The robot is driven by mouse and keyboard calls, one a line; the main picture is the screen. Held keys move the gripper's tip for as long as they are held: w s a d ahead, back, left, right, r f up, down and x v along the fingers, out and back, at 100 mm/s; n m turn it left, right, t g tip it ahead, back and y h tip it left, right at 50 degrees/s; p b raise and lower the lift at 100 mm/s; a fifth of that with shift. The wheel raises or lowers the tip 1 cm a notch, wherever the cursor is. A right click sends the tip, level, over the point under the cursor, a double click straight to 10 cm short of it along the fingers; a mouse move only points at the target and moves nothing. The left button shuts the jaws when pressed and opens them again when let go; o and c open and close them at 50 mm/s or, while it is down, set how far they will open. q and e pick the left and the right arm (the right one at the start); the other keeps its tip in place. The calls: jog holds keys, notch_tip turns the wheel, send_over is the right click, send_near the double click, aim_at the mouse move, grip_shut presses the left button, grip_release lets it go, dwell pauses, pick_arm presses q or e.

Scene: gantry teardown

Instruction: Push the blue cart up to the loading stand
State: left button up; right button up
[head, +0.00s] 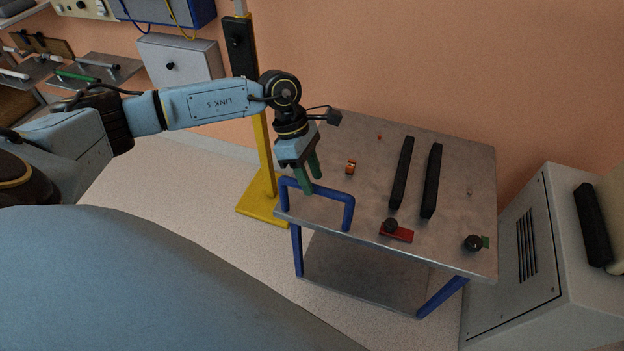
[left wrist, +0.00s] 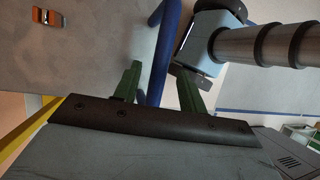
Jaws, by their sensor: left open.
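The blue cart has a grey metal top (head: 370,185), blue legs and a lower shelf (head: 365,268). Its blue handle (head: 330,191) rises at the near-left edge of the top. My left gripper (head: 308,182) has green fingers and is at the left part of the handle. In the left wrist view its fingers (left wrist: 158,85) are apart, with the blue handle bar (left wrist: 157,48) passing between them. Whether a finger touches the bar cannot be told. I cannot tell for sure which thing is the loading stand. My right gripper is not in view.
On the cart top lie two black bars (head: 402,175), a red latch with a black knob (head: 397,232), another black knob (head: 473,242) and a small orange piece (head: 350,167). A grey cabinet (head: 520,262) stands close at right. A yellow post (head: 264,155) stands behind the gripper.

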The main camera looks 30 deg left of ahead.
pick_arm(q)
jog(key=shift+s+d+f, duration=0.1)
jog(key=shift+d+f, duration=0.2)
jog(key=shift+f, duration=0.25)
grip_shut()
